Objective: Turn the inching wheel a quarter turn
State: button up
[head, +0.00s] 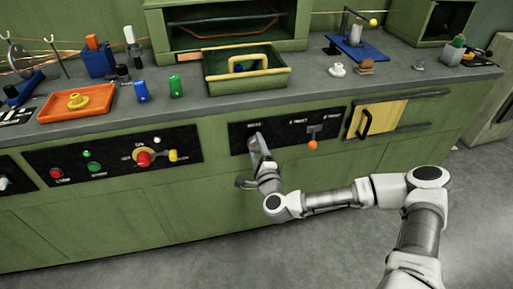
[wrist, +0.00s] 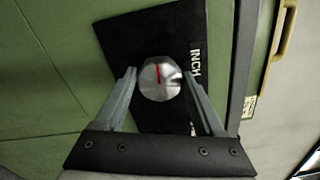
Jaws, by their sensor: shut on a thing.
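The inching wheel (wrist: 160,80) is a round silver knob with a red line on its face, set on a black panel (wrist: 150,35) with white lettering that starts "INCH". In the wrist view the red line stands close to upright. My gripper (wrist: 160,75) has one finger on each side of the wheel and is shut on it. In the head view my gripper (head: 257,146) reaches the left part of the black panel (head: 300,121) on the green bench front, and it hides the wheel.
An orange-tipped lever (head: 313,144) sits right of the wheel on the same panel. A yellow door with a black handle (head: 366,121) is further right. A panel with red, green and yellow controls (head: 110,157) is left. A green tray (head: 245,85) stands on the bench above.

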dwell(0.3)
jog(key=o, duration=1.4)
jog(key=shift+c, duration=0.2)
jog(key=p+v, duration=0.1)
jog(key=v, duration=1.6)
jog(key=shift+s+p, duration=0.2)
jog(key=shift+p, duration=0.2)
jog(key=shift+r, duration=0.1)
